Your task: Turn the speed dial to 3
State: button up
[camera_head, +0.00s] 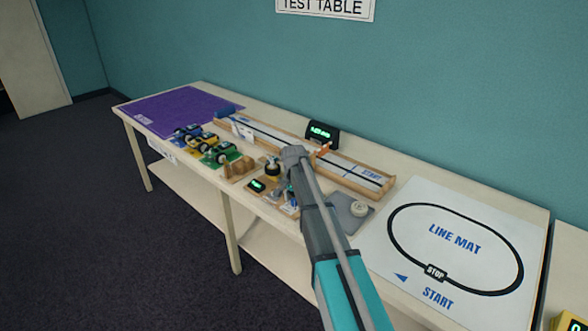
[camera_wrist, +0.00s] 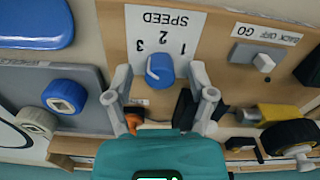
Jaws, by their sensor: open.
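The blue speed dial (camera_wrist: 160,70) sits on a wooden board under a white label (camera_wrist: 165,30) reading SPEED, with 1, 2 and 3, upside down in the wrist view. The 3 is at the left, the 2 in the middle and the 1 at the right. A pale pointer mark runs along the dial's left side, seemingly toward the 3; its exact angle is hard to tell. My gripper (camera_wrist: 160,74) is open, one finger on each side of the dial, with gaps visible. In the head view my arm hides the dial.
The line mat (camera_head: 450,265) lies flat on the test table.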

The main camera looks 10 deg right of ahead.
aim_at(294, 200)
notch_tip(294, 200, up, 14)
jog(key=p, duration=1.4)
jog(key=shift+f, duration=0.1)
dwell(0.3)
jog(key=s+a+n, duration=0.1)
jog(key=s+n, duration=0.8)
jog(key=s, duration=2)
jog(key=shift+a, duration=0.35)
jog(key=shift+c, duration=1)
jog(key=shift+d, duration=0.1)
